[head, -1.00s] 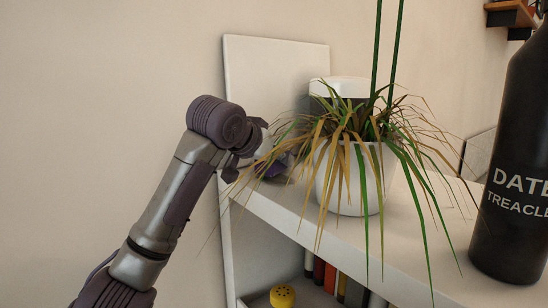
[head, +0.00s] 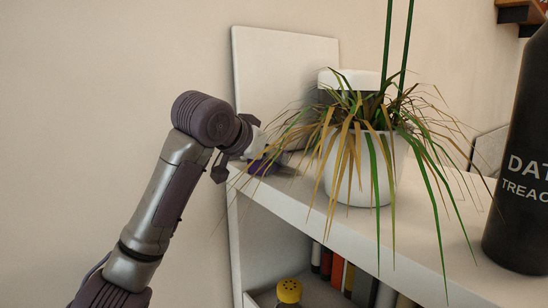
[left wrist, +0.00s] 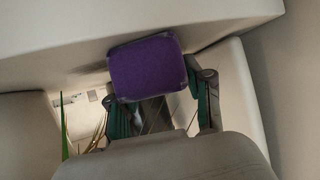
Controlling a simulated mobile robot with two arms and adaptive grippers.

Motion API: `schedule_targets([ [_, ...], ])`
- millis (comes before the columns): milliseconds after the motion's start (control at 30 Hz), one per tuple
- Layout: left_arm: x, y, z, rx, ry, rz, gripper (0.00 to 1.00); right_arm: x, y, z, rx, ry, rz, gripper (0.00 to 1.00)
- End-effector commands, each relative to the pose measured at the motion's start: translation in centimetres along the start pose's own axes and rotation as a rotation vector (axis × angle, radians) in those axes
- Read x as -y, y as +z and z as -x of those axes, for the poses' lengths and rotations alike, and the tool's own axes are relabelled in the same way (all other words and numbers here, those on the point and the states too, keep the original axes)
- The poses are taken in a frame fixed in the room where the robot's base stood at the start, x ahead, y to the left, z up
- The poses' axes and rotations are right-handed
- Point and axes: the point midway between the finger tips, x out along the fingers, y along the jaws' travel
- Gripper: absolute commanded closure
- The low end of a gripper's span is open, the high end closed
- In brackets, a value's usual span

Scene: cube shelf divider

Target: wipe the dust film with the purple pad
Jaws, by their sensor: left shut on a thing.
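The purple pad (left wrist: 148,68) sits between the fingers of my left gripper (left wrist: 165,98) in the left wrist view. In the head view the pad (head: 261,166) shows as a small purple patch at the left end of the shelf top, partly behind plant leaves. My left gripper (head: 238,155) is shut on the pad, low over the shelf top by the upright panel. I cannot tell whether the pad touches the surface. I cannot make out a dust film clearly; the leaves and the gripper hide part of that area. My right gripper is not in view.
A white potted plant (head: 362,183) with drooping leaves stands just right of the pad on the white shelf (head: 420,225). A pale panel (head: 280,80) stands behind. A large dark bottle (head: 515,180) is at the right. Books and a yellow-capped shaker (head: 289,291) are below.

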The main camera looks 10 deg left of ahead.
Motion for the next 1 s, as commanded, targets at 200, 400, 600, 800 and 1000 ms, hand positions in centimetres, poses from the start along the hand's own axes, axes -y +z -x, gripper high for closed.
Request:
schedule_targets([
  [200,-0.4,-0.6,-0.6,0.002,0.002,0.001,0.91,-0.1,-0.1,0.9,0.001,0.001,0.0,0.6],
  [400,-1.1,-1.1,-2.2,0.002,0.001,0.001,0.91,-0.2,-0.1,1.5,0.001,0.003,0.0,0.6],
  [600,-1.4,-1.2,-2.9,0.002,0.001,0.001,0.91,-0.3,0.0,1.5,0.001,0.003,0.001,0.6],
  [800,-0.6,-0.4,-1.7,0.003,-0.001,0.001,0.91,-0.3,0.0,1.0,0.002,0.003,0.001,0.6],
  [1000,-0.1,0.2,-0.5,0.005,0.0,0.001,0.91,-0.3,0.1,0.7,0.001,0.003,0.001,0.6],
])
